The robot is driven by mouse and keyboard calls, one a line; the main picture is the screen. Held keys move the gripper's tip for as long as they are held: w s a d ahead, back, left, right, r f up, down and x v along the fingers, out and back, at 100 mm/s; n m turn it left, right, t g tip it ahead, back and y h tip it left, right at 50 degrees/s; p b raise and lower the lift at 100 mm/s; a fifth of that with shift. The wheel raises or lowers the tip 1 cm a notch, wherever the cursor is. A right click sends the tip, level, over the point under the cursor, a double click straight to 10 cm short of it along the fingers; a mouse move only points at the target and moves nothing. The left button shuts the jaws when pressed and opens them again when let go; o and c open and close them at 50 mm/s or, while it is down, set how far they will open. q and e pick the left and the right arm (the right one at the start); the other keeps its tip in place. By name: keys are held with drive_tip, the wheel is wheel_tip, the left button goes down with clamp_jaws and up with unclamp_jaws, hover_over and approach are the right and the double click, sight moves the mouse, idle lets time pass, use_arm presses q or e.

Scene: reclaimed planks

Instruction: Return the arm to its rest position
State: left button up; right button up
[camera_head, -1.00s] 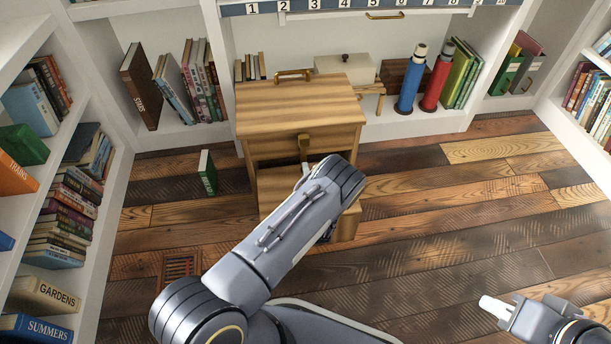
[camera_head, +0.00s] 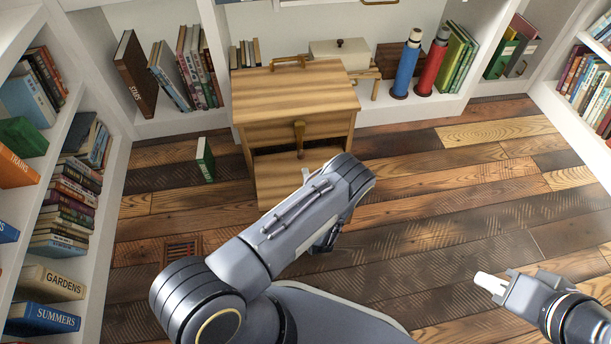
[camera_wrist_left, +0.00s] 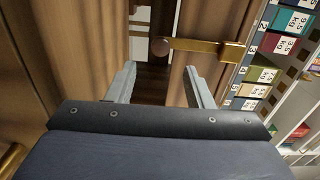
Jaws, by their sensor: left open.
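My left arm crosses the middle of the head view in front of a wooden cabinet (camera_head: 290,95). My left gripper (camera_head: 328,238) is mostly hidden behind the forearm there. In the left wrist view its two fingers (camera_wrist_left: 160,88) are apart with nothing between them. A brass handle with a round knob (camera_wrist_left: 205,46) lies beyond the fingertips, apart from them. My right gripper (camera_head: 490,284) is at the lower right, over bare floor; its finger gap cannot be made out.
A green book (camera_head: 205,160) stands on the floor left of the cabinet. Blue (camera_head: 406,66) and red (camera_head: 432,63) bottles stand on the back shelf. Bookshelves line both sides. The plank floor (camera_head: 480,200) on the right is clear.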

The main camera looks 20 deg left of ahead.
use_arm(q)
drive_tip(key=shift+r, duration=0.1)
idle(0.3)
drive_tip(key=s+a+r+n+g+y, duration=0.3)
drive_tip(key=a+r+n+g, duration=0.25)
drive_tip(key=a+r, duration=0.2)
drive_tip(key=s+a+r+n+g+y, duration=0.35)
drive_tip(key=a+r+g, duration=0.3)
drive_tip(key=r, duration=0.25)
drive_tip(key=s+r+n+g+h, duration=0.4)
drive_tip(key=s+r+g+h, duration=0.3)
drive_tip(key=s, duration=0.4)
drive_tip(key=s+d+r+t+h, duration=0.9)
drive_tip(key=s+d+r+h, duration=0.35)
drive_tip(key=d, duration=0.25)
wheel_tip(320, 180, up, 35)
drive_tip(key=p, duration=3.5)
drive_tip(key=shift+w+f, duration=0.15)
drive_tip(key=shift+w, duration=0.05)
